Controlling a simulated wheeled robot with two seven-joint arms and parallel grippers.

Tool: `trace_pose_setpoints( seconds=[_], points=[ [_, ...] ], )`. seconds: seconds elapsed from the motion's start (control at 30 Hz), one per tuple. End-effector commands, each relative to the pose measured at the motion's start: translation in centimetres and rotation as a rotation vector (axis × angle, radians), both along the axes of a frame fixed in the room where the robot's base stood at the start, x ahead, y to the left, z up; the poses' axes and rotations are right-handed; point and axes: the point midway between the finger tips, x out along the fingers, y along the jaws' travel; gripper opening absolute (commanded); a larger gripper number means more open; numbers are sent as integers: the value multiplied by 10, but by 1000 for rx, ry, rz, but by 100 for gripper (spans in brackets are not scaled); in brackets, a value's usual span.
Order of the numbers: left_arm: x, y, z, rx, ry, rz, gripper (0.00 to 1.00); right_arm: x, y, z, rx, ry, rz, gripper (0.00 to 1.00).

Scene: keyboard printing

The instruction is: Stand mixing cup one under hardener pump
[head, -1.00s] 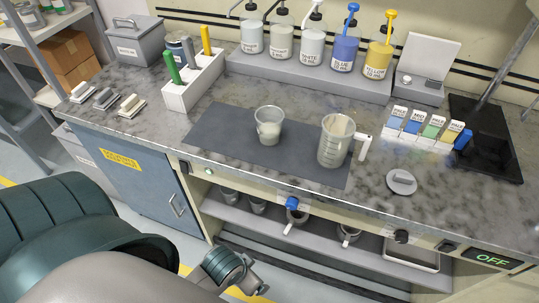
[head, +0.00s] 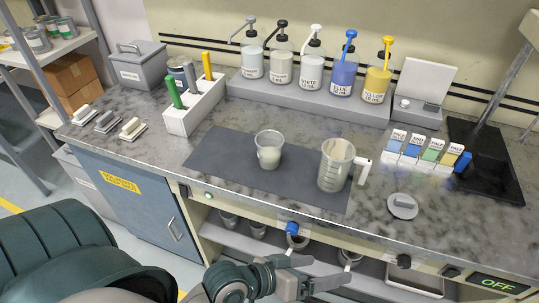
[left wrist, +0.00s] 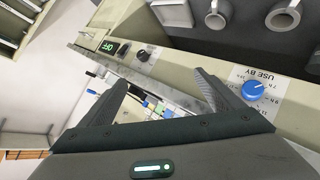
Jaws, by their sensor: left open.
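A clear cup (head: 268,150) with pale contents stands upright on the dark mat (head: 218,160). A larger clear jug (head: 336,165) with a white handle stands to its right, at the mat's edge. Pump bottles stand on the grey riser at the back. The two left ones (head: 251,60) (head: 281,66) hold pale liquid; their labels are too small to read surely, so I cannot tell which is hardener. No cup stands before them. My left gripper (head: 325,273) is open and empty in front of the bench, below the worktop edge. Its spread fingers show in the left wrist view (left wrist: 160,82). My right gripper is out of view.
White, blue (head: 343,75) and yellow (head: 375,82) pumps continue the row. A stick rack (head: 193,105) stands left of the mat; a scale (head: 417,100) and colour tabs (head: 425,152) stand right. Cups (head: 257,228) sit on the under-shelf. The worktop before the riser is clear.

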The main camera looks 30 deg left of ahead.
Motion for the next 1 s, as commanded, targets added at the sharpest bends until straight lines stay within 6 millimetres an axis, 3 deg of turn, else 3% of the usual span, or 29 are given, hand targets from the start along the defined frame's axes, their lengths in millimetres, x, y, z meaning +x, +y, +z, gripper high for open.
trace_pose_setpoints(
  seconds=[0.1, 0.23, 0.37, 0.5, 0.6, 0.73, 0.87, 1.0],
  points=[
    [22, -20, 46, -251, -88, 41, 87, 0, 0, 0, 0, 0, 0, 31],
    [39, -27, 98, -545, -159, 96, 87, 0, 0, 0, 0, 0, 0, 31],
    [54, -19, 145, -844, -204, 159, 87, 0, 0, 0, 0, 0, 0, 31],
    [67, 6, 183, -1166, -229, 239, 87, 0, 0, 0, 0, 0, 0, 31],
    [76, 31, 200, -1393, -234, 307, 87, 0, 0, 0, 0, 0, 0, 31],
    [87, 68, 208, -1680, -232, 411, 87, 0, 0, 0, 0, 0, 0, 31],
    [97, 107, 200, -1952, -222, 537, 87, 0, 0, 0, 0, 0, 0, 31],
    [104, 146, 173, -2220, -211, 703, 87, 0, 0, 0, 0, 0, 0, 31]
  ],
)
